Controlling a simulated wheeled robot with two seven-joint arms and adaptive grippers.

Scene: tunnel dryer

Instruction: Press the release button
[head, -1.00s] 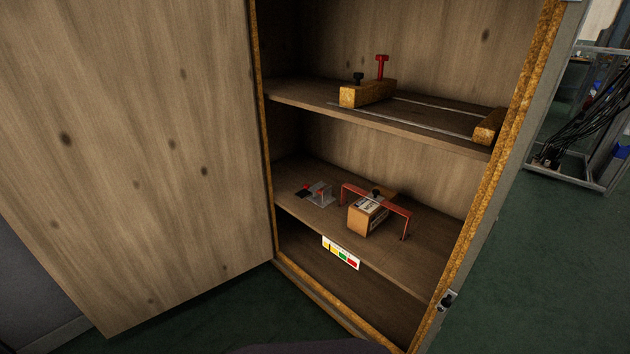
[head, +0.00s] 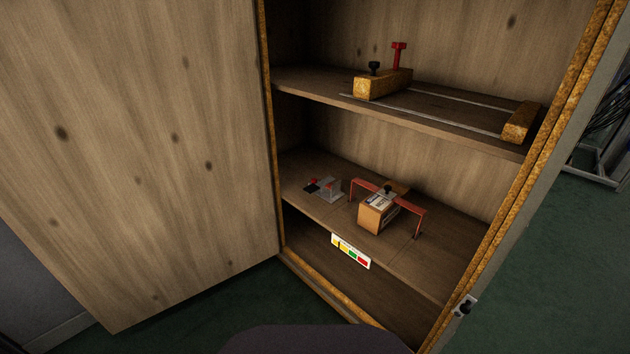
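No part is clearly marked as the release button. On the lower shelf, a small grey metal device (head: 328,190) with red and black parts stands at the left. Beside it a red bracket (head: 413,205) spans a cardboard box (head: 371,219), with a black knob (head: 388,189) on top at its middle. A black knob (head: 465,307) on a light plate sits low on the cabinet's right outer edge. On the upper shelf, a wooden block (head: 376,86) carries another black knob (head: 374,67) and a red T-shaped handle (head: 398,53). Neither of my grippers is in view.
The wooden cabinet stands open, its large door (head: 140,150) swung out to the left. A label with coloured squares (head: 350,251) is on the lower shelf's front edge. A second wooden block (head: 521,121) lies at the upper shelf's right. Green floor (head: 560,280) is clear at the right.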

